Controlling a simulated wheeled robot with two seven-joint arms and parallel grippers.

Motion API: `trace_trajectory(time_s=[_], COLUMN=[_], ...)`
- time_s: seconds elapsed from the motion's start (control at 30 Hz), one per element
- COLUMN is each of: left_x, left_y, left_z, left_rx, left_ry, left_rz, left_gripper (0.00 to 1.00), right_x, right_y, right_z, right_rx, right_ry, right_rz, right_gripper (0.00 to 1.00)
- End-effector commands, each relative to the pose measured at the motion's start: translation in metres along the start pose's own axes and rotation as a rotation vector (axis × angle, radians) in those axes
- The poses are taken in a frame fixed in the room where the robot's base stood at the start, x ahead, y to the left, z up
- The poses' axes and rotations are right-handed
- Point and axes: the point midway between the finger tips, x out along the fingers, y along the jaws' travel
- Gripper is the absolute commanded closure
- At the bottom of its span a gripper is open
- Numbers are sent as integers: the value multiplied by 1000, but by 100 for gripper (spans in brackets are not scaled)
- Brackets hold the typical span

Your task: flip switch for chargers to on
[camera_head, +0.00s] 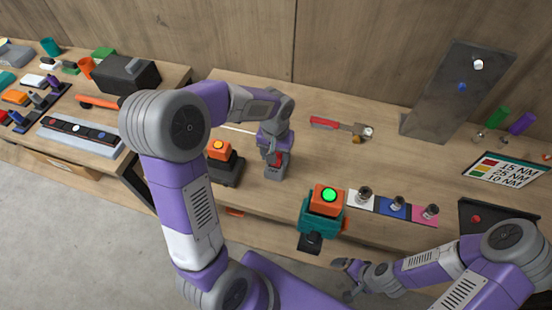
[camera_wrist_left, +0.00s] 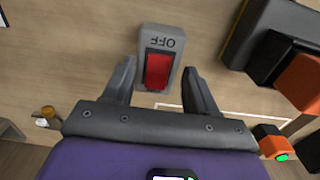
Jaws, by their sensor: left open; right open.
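The switch is a grey box with a red rocker (camera_wrist_left: 158,71) and the label OFF, which reads upside down in the left wrist view. In the head view its grey housing (camera_head: 273,173) stands on the bench, partly hidden by my left gripper (camera_head: 272,153). My left gripper is open and points down over the switch; its fingers (camera_wrist_left: 157,82) show on either side of the rocker, apart from each other. My right gripper (camera_head: 351,279) is open and empty near the bench's front edge. An orange battery with an orange light (camera_head: 218,149) sits on a black charger (camera_head: 228,172).
A teal tool with an orange, green-lit battery (camera_head: 326,199) stands right of the switch. Sockets on coloured pads (camera_head: 395,207) are beyond it. A red-handled tool (camera_head: 338,127) lies behind. A grey stand (camera_head: 450,100) is at back right. Bench around the switch is mostly clear.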

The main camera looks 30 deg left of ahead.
Motion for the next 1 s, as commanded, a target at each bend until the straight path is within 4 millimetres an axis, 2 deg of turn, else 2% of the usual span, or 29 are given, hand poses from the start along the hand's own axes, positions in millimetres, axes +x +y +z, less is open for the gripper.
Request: trace_trajectory(time_s=[0.03, 0.2, 0.47, 0.57, 0.83, 1.0], left_x=[8, 20, 21, 21, 21, 19], left_y=[0, 0, 0, 0, 0, 0], left_z=[1, 0, 0, 0, 0, 0], left_rx=[0, 0, 0, 0, 1, 0], left_ry=[-4, -1, 0, 0, 0, -16], left_rz=[-1, 0, 1, 1, 1, -1], left_gripper=[43, 43, 43, 55, 96, 99], right_x=[2, 4, 4, 4, 4, -1], right_y=[1, 2, 1, 1, 1, 0], right_z=[0, 0, 0, 0, 0, 0], right_rx=[0, 0, 0, 0, 0, 0], right_ry=[0, 1, 1, 1, 1, 0], right_rz=[0, 0, 0, 0, 0, 0], right_gripper=[2, 2, 2, 2, 2, 2])
